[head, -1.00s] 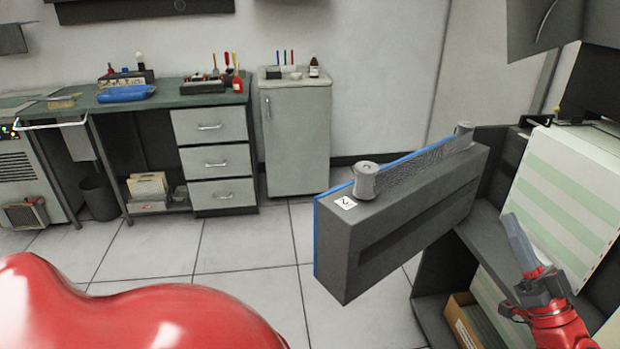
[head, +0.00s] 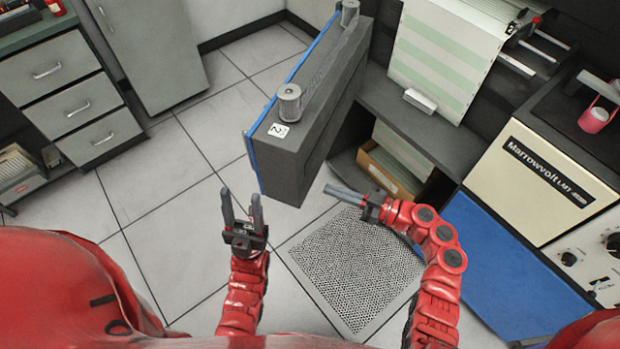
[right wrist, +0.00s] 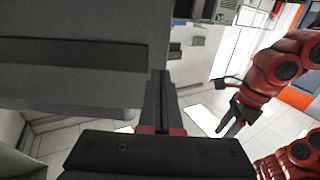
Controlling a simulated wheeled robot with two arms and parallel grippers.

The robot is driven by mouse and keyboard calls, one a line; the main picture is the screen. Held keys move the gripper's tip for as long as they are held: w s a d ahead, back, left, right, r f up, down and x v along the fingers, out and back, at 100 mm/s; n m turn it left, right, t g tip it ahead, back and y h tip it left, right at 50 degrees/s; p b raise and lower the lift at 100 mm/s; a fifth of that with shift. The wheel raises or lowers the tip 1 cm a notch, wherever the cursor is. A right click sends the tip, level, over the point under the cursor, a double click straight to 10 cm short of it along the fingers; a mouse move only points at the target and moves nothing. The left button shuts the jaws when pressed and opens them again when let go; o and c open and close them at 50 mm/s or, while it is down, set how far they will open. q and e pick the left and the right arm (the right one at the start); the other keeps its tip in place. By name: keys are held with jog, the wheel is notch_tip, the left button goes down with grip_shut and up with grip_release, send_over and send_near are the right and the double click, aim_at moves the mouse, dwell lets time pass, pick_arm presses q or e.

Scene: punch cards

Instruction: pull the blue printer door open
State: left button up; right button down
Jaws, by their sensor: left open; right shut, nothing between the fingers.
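The blue printer door (head: 257,170) stands swung outward from the printer. Its blue outer face shows as a thin edge on the left, and its grey inner side (head: 310,150) carries two rollers with a dark ribbon on top. My left gripper (head: 241,205) is open and empty, just in front of and below the door's free edge, apart from it. My right gripper (head: 332,190) is shut and empty, to the right of the door's lower front corner. In the right wrist view the closed fingers (right wrist: 161,85) point along the door's grey inner side (right wrist: 70,60), with a small apparent gap.
The printer's open bay holds striped paper (head: 440,50) and a cardboard box of paper (head: 390,170) below. A cream Marrowvolt panel (head: 540,185) stands at right. A perforated floor tile (head: 355,265) lies below my right arm. Open floor (head: 160,220) lies left of the door.

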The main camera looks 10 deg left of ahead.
aim_at(301, 179)
jog(key=x, duration=0.6)
jog(key=shift+w+a+p, duration=0.1)
jog(key=shift+a+p, duration=0.05)
jog(key=shift+p, duration=0.2)
